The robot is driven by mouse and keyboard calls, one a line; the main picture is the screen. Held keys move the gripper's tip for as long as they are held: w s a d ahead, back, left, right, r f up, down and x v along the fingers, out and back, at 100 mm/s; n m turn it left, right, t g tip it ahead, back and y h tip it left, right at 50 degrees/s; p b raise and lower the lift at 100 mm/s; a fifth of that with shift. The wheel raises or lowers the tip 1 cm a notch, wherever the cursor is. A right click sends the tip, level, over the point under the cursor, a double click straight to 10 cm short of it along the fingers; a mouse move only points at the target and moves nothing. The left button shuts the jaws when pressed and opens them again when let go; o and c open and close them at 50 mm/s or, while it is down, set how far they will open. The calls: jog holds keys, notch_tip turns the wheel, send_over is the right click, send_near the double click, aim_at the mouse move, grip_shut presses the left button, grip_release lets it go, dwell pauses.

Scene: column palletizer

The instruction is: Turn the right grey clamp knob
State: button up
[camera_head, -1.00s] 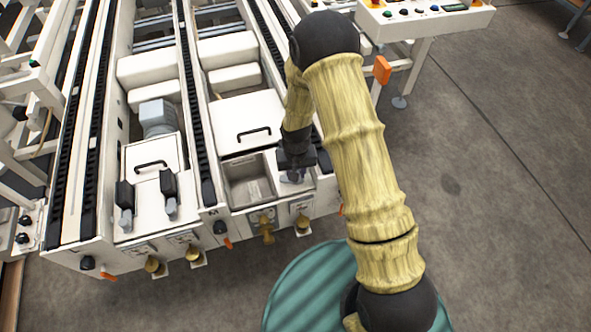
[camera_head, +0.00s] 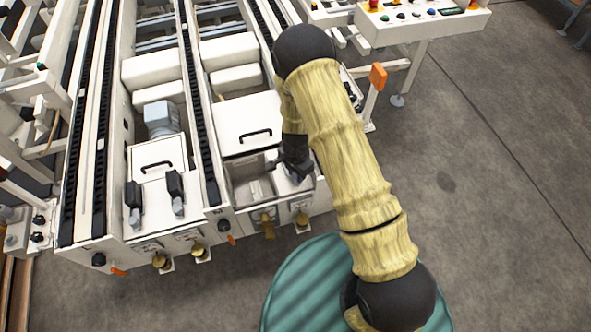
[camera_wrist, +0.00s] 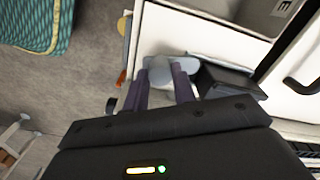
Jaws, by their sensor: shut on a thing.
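The grey clamp knob (camera_wrist: 160,71) shows in the wrist view between the tips of my gripper's two dark fingers. My gripper (camera_wrist: 167,76) is shut on it. A black clamp block (camera_wrist: 228,80) stands just right of the fingers. In the head view my gripper (camera_head: 294,178) reaches down onto the white right-hand deck, beside an open bin (camera_head: 245,190); my wrist hides most of the knob there.
Two black clamps (camera_head: 133,195) with grey ends stand on the left-hand deck. A white lid with a black handle (camera_head: 243,120) lies behind the bin. A green ribbed drum (camera_head: 300,290) stands in front. A control panel (camera_head: 425,20) is at the upper right.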

jog(key=shift+r+m+p, duration=0.1)
jog(key=shift+m+p, duration=0.5)
jog(key=shift+m, duration=0.9)
jog(key=o, duration=1)
notch_tip(320, 180, up, 17)
jog(key=p, duration=0.3)
jog(key=shift+r, duration=0.15)
